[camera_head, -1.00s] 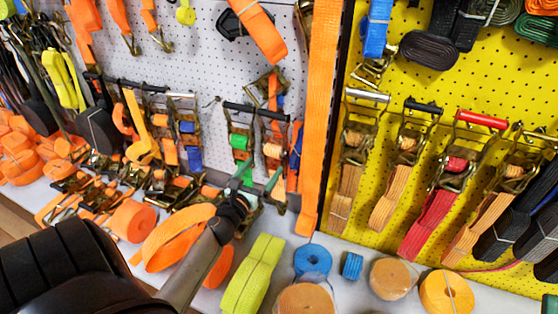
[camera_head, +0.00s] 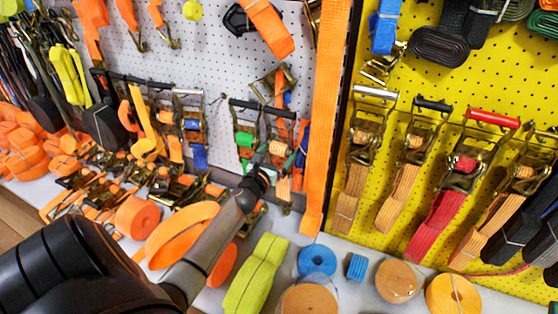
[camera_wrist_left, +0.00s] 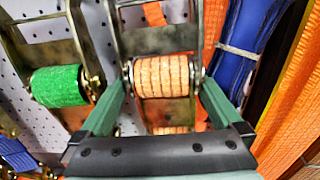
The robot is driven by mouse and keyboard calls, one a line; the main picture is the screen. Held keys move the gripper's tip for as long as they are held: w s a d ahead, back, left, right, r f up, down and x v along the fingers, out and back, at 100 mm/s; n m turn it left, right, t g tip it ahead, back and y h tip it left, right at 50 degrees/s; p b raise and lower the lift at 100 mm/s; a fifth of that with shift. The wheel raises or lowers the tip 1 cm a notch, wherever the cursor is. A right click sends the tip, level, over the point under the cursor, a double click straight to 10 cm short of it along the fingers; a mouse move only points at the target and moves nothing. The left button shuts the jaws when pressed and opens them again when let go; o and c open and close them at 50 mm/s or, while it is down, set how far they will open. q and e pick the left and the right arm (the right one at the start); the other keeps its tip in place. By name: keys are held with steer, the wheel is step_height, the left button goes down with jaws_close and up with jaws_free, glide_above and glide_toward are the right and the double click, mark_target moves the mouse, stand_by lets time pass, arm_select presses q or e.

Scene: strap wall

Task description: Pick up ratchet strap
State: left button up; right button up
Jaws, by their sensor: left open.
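Several ratchet straps hang on the wall. One with a tan striped webbing roll (camera_head: 277,148) in a metal frame hangs on the white pegboard, left of the orange vertical strap. My left gripper (camera_wrist_left: 165,84) is open in the left wrist view, with green fingers on either side of that tan roll (camera_wrist_left: 162,72). I cannot tell whether the fingers touch it. In the head view the left gripper (camera_head: 276,168) is in front of this strap and hides its lower part. A ratchet strap with green webbing (camera_wrist_left: 60,86) hangs just left. My right gripper is not in view.
A blue strap (camera_wrist_left: 238,45) and orange webbing (camera_wrist_left: 295,95) hang close on the right. Below, the shelf holds a yellow-green strap (camera_head: 257,272), a blue roll (camera_head: 317,259) and orange rolls (camera_head: 137,216). More ratchet straps hang on the yellow pegboard (camera_head: 405,85).

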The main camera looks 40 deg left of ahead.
arm_select(q)
jaws_close()
steer(key=shift+r, duration=0.25)
stand_by(0.6)
